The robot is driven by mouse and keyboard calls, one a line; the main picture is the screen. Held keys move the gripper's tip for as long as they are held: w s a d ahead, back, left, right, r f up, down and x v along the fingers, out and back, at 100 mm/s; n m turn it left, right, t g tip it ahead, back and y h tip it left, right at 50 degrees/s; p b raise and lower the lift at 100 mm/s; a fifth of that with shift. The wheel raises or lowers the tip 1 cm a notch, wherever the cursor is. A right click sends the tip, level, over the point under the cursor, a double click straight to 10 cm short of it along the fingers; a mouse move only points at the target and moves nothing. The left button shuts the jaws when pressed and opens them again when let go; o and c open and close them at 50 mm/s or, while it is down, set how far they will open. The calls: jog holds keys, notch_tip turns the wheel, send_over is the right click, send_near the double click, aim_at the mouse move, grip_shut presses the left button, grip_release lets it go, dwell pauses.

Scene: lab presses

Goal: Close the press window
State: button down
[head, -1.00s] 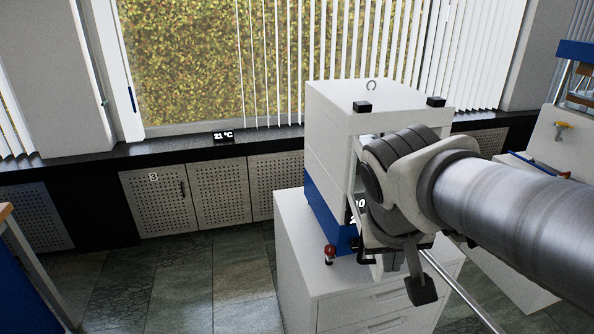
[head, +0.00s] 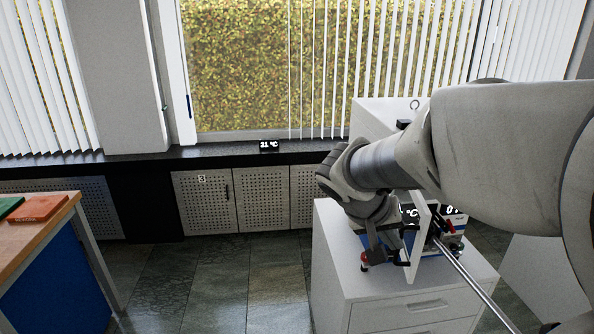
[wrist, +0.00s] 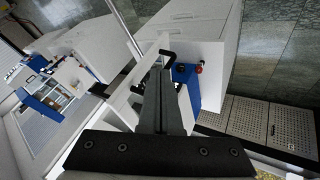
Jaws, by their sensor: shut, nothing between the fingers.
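The press (head: 378,118) is a white box with a blue lower part and lit displays, standing on a white drawer cabinet; my arm hides much of it. Its window (head: 418,243) is a panel with a pale edge, standing out from the press front at an angle, so it is open. A black handle (wrist: 168,53) on the window shows in the wrist view, just beyond the fingertips. My gripper (head: 378,258) is shut and empty, beside the window on its left in the head view. In the wrist view my gripper (wrist: 162,75) overlaps the window's edge; I cannot tell whether they touch.
The drawer cabinet (head: 335,270) stands below the press. A red knob (head: 365,260) sits at the press's base. A wooden-topped table (head: 40,235) is at the left. The tiled floor (head: 215,275) between is clear. Perforated cabinets (head: 205,203) line the wall.

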aim_at(409, 264)
jog(key=x, duration=0.8)
